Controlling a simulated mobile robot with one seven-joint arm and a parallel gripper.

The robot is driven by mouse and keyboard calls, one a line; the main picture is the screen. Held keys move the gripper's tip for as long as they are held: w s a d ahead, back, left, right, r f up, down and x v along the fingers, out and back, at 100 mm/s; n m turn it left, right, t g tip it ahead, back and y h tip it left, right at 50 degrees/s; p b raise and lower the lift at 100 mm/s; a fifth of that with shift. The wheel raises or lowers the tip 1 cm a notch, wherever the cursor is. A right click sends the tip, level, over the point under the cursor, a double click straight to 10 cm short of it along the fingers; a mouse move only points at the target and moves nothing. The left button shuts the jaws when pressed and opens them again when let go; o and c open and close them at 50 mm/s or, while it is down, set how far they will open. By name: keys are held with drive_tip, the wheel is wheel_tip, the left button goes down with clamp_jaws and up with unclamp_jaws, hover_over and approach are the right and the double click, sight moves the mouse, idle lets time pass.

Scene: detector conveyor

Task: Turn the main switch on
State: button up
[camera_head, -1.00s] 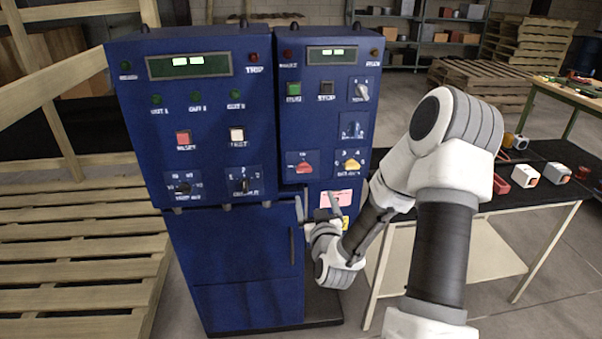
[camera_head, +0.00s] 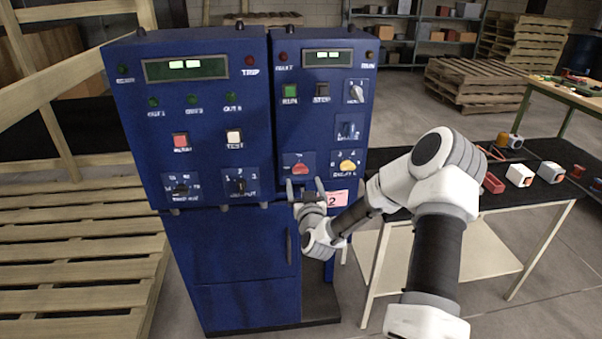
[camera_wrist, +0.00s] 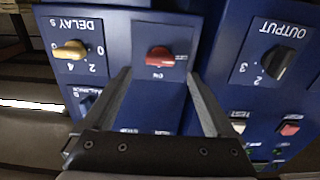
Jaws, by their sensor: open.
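The red rotary knob (camera_head: 300,170), which I take as the main switch, is at the lower left of the right-hand blue panel. In the wrist view the red knob (camera_wrist: 160,58) shows upside down, its handle lying crosswise, with an "ON" mark on the plate. My gripper (camera_head: 304,186) is just below the knob in the head view, fingers pointing up at the panel. In the wrist view my gripper (camera_wrist: 160,80) is open and empty, its two fingers either side of the knob's line. I cannot tell whether either finger touches the panel.
A yellow delay knob (camera_head: 347,166) sits right of the red one, also in the wrist view (camera_wrist: 70,50). An output knob (camera_wrist: 279,62) is on the other side. A black-topped table (camera_head: 540,188) stands right, wooden pallets (camera_head: 75,240) left.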

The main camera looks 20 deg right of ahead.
sight(301, 172)
drive_tip(key=shift+x, duration=3.05)
drive_tip(key=shift+c, duration=0.2)
drive_tip(key=c, duration=1.3)
drive_tip(key=shift+f, duration=0.1)
drive_tip(key=shift+c, duration=0.2)
